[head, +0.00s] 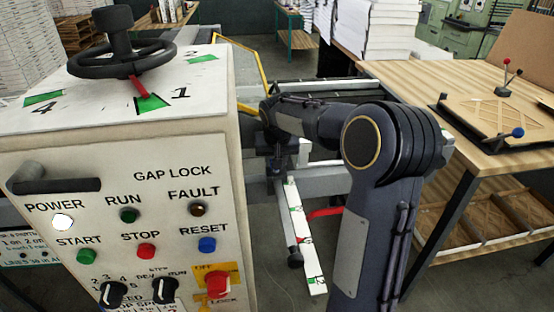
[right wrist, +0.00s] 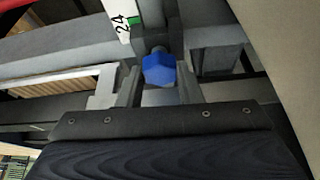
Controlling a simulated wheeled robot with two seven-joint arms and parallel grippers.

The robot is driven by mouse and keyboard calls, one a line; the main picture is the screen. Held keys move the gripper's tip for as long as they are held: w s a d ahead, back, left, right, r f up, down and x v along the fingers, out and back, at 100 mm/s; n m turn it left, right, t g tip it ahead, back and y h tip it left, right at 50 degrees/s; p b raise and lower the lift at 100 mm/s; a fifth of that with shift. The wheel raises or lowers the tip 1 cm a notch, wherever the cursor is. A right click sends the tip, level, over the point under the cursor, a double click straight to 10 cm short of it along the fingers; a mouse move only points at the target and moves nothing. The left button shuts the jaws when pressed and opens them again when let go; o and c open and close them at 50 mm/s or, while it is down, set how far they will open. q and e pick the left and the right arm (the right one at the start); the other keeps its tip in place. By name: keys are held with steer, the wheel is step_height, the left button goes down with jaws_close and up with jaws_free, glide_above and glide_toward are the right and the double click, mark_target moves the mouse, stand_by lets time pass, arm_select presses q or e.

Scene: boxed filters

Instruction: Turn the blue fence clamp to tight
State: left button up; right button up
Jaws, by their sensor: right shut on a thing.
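The blue fence clamp knob (right wrist: 159,69) shows in the right wrist view, between the two fingers of my right gripper (right wrist: 157,88). The fingers are shut on it, one on each side. A white scale strip (right wrist: 122,18) with a green mark and the number 24 lies just beyond the knob. In the head view my right arm reaches forward over the machine's rails, and the clamp itself is hidden there behind the arm and the control box. Whether the clamp is tight or loose cannot be told. My left gripper is not in view.
A white control box (head: 150,160) with a black handwheel (head: 120,55) on top stands close on the left. The scale strip (head: 303,230) and a red part (head: 325,212) lie below my right arm. A wooden table (head: 440,85) stands at the right.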

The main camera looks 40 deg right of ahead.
steer(key=shift+w+a+m+g+h, duration=0.1)
steer(key=shift+m+g+h, duration=0.35)
steer(key=shift+m, duration=1.25)
steer(key=o, duration=1)
steer(key=shift+c, duration=0.2)
steer(key=shift+r, duration=0.1)
steer(key=v, duration=0.7)
steer(key=shift+r, duration=0.3)
steer(key=shift+o, duration=0.5)
steer(key=shift+a, duration=0.1)
